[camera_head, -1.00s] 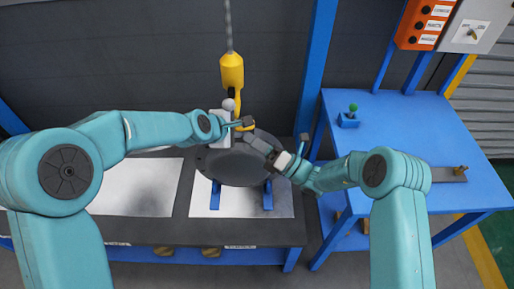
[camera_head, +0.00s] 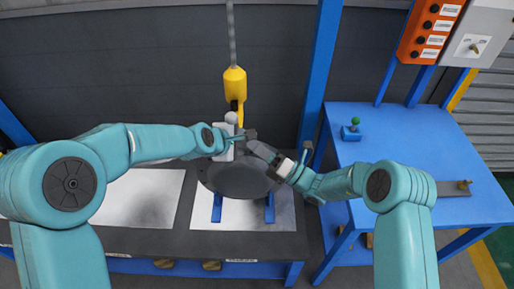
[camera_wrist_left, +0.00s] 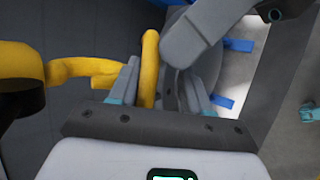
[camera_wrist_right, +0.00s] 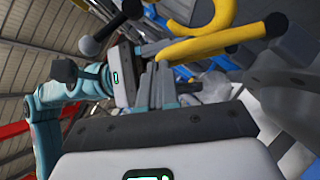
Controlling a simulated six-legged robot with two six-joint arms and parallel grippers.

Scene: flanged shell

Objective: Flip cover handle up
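The dark round cover (camera_head: 238,180) lies on blue supports on the bench. I cannot make out its handle for certain; a grey bar (camera_head: 263,152) lies across its upper right edge. My left gripper (camera_head: 243,137) is above the cover's far edge, beside the yellow hook (camera_head: 236,85). In the left wrist view, its fingers (camera_wrist_left: 160,85) are apart, with part of the yellow hook (camera_wrist_left: 150,60) showing between them; contact is unclear. My right gripper is at the cover's right side, and its fingers (camera_wrist_right: 155,82) look closed together in the right wrist view, with nothing visible between them.
A blue post (camera_head: 320,70) rises behind the bench. A pale sheet (camera_head: 140,195) lies clear on the left of the bench. An orange button box (camera_head: 430,30) hangs at upper right.

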